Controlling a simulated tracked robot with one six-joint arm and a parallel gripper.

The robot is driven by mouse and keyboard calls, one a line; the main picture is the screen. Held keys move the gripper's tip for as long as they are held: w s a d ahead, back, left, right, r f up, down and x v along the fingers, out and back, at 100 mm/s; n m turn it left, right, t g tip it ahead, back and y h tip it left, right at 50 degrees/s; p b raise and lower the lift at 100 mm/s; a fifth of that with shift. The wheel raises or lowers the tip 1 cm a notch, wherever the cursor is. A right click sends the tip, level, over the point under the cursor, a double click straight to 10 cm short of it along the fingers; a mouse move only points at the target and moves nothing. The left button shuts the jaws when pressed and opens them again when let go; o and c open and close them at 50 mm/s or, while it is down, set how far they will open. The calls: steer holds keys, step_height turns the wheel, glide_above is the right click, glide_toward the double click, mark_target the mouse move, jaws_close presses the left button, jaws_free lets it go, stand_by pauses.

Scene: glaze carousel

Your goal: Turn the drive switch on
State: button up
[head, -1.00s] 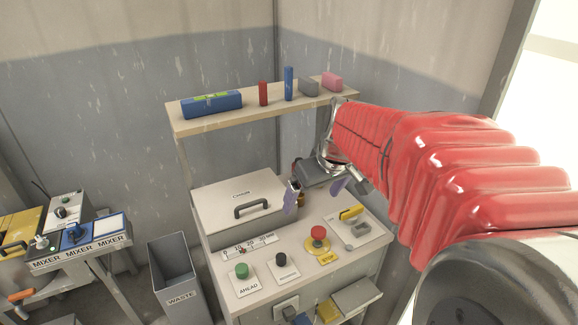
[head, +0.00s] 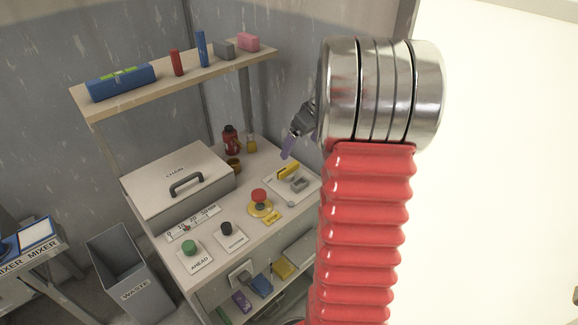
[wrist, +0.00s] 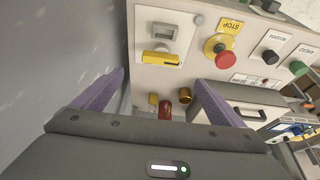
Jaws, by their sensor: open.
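A switch with a yellow handle (head: 287,172) sits on a pale plate (head: 312,184) at the right of the bench top, beside a grey block (head: 298,184). Its label is too small to read. The wrist view shows the yellow handle (wrist: 161,59) upper centre, with the grey block (wrist: 160,32) beyond it. My gripper (head: 287,148) hangs above and behind the switch in the head view, partly hidden by my arm. In the wrist view my gripper (wrist: 160,76) has its purple fingers wide apart and empty, with the handle seen between their tips.
A red stop button (head: 259,196), black button (head: 227,228) and green button (head: 190,247) line the bench front. A lidded CHAIN box (head: 165,185) is left. A red bottle (head: 231,140) stands behind. A shelf (head: 180,77) overhangs the back.

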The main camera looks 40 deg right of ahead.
mark_target(289, 167)
steer(key=shift+f, duration=0.1)
steer(key=x, duration=1.3)
steer(key=shift+w+f, duration=0.15)
steer(key=shift+f, duration=0.15)
steer(key=c, duration=1.1)
